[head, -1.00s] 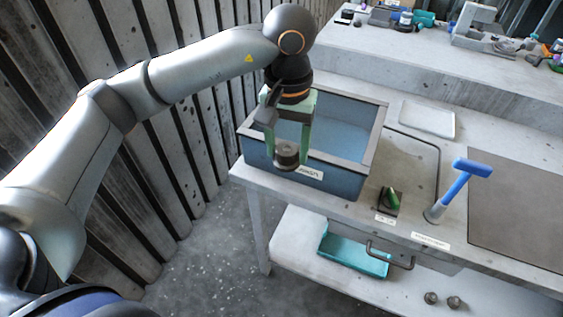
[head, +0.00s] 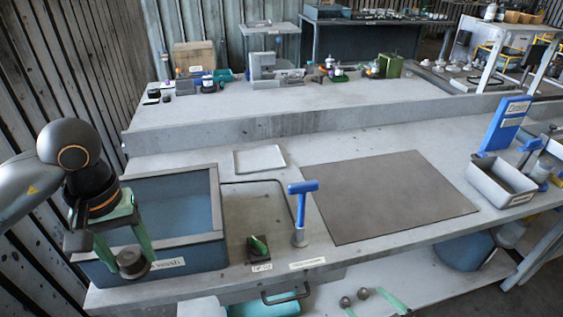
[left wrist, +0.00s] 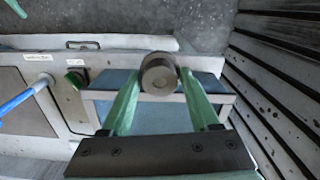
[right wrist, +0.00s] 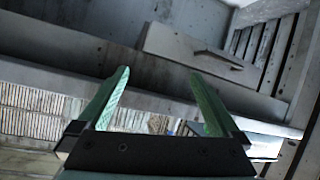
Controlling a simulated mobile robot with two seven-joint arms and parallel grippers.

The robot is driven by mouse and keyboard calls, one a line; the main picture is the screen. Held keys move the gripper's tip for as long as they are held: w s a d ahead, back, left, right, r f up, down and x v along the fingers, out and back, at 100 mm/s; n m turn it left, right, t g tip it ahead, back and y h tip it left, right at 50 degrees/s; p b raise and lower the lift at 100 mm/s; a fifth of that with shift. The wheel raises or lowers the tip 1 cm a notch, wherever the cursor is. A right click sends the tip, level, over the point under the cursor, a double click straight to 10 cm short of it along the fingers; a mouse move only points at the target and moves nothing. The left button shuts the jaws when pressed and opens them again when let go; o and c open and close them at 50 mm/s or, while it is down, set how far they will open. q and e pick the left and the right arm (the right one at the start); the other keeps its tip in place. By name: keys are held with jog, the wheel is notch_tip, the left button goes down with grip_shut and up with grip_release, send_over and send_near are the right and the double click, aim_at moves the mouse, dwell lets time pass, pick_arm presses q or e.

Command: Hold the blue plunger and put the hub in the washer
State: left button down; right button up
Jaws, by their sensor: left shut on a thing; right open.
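The hub (head: 132,262), a short grey cylinder, is held between the green fingertips of my left gripper (head: 134,258). In the head view it overlaps the front wall of the washer (head: 205,255), a blue-grey open tub at the left end of the bench. The left wrist view shows the hub (left wrist: 158,74) near the tub's front rim, not down inside. The blue plunger (head: 302,188) stands upright on the bench right of the tub, its T-handle on top and nothing holding it. My right gripper (right wrist: 160,75) is open and empty; green finger parts show at the head view's bottom edge.
A small green switch (head: 258,246) sits between tub and plunger. A white tray (head: 259,158) lies behind.

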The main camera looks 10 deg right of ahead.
jog(key=w+d+r+n+t, duration=0.25)
jog(key=w+d+r, duration=0.25)
jog(key=r, duration=0.5)
jog(key=w+d+r+n+t, duration=0.25)
jog(key=w+d+r, duration=0.2)
jog(key=r, duration=0.45)
jog(key=w+a+r+n+g+y, duration=0.2)
jog(key=w+a+r+n+y, duration=0.25)
jog(key=w+a, duration=0.4)
notch_tip(320, 180, up, 8)
jog(key=r+n+g+h, duration=0.1)
jog(key=n+g+h, duration=0.75)
jog(key=n, duration=1.45)
send_over(301, 192)
jog(key=s, duration=0.2)
jog(key=g+y, duration=0.2)
jog(key=g, duration=0.1)
jog(key=shift+m, duration=0.25)
jog(key=x, duration=1.1)
jog(key=shift+d+f, duration=0.2)
jog(key=shift+d, duration=0.05)
